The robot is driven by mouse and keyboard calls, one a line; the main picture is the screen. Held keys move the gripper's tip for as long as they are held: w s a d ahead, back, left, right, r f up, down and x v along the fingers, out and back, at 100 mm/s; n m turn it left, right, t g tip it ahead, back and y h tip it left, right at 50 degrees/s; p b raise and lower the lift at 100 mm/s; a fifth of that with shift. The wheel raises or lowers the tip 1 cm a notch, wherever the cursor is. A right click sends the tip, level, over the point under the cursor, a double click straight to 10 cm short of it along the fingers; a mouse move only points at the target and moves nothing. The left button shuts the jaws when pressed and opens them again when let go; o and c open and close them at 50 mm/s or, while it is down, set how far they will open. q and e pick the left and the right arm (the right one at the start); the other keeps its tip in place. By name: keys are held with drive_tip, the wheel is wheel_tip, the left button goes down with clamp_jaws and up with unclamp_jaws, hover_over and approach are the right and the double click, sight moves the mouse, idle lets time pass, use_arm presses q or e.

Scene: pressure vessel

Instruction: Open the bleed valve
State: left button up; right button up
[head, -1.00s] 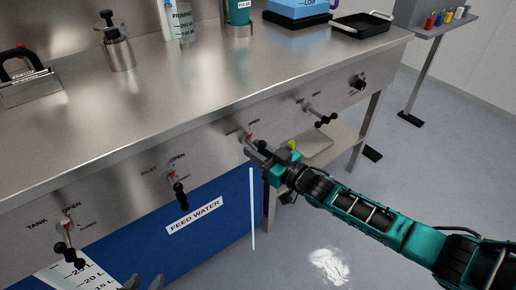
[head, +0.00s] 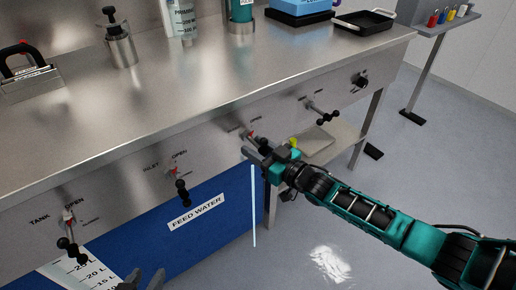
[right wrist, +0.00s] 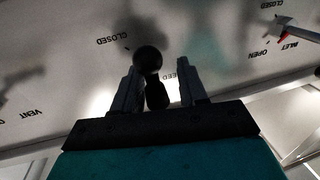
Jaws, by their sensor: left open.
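The bleed valve (head: 251,134) is on the bench's front panel, with a red mark showing at its hub in the head view. Its lever is mostly hidden there by my right gripper (head: 254,152). In the right wrist view the black lever with a ball end (right wrist: 150,70) stands between the two fingers of my right gripper (right wrist: 161,88). The fingers are apart; a gap shows on the lever's right, and the left finger is close to it or touching. My left gripper (head: 144,279) is open and empty at the bottom edge of the head view, below the panel.
The inlet valve (head: 178,181) and tank valve (head: 69,235) are to the left on the same panel, the vent valve (head: 320,110) to the right. A blue feed water tank (head: 215,228) and a lower shelf (head: 338,142) are under the bench. The floor in front is clear.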

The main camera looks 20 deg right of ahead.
drive_tip(key=shift+s, duration=0.1)
use_arm(q)
drive_tip(key=shift+d+r+p, duration=0.1)
drive_tip(key=shift+r+p, duration=1.2)
drive_tip(key=shift+p, duration=0.05)
use_arm(e)
drive_tip(key=v, duration=1.2)
drive_tip(key=shift+s+d, duration=0.25)
use_arm(q)
drive_tip(key=s+a+r+y+p, duration=0.1)
drive_tip(key=a+r+p, duration=0.2)
drive_tip(key=p, duration=0.6)
wheel_tip(320, 180, up, 2)
drive_tip(key=shift+s+r, duration=0.1)
drive_tip(key=shift+s, duration=0.2)
use_arm(e)
drive_tip(key=s+a+m+g+h, duration=0.2)
drive_tip(key=s+h, duration=0.1)
drive_tip(key=s, duration=0.4)
drive_tip(key=s+a+r+m+g+h, duration=0.1)
drive_tip(key=s+a+g+h, duration=0.1)
drive_tip(key=s+h, duration=0.2)
drive_tip(key=s, duration=0.3)
drive_tip(key=shift+m+g, duration=0.3)
drive_tip(key=shift+m, duration=0.1)
use_arm(q)
drive_tip(key=shift+a, duration=0.1)
use_arm(e)
drive_tip(key=shift+w+a, duration=0.1)
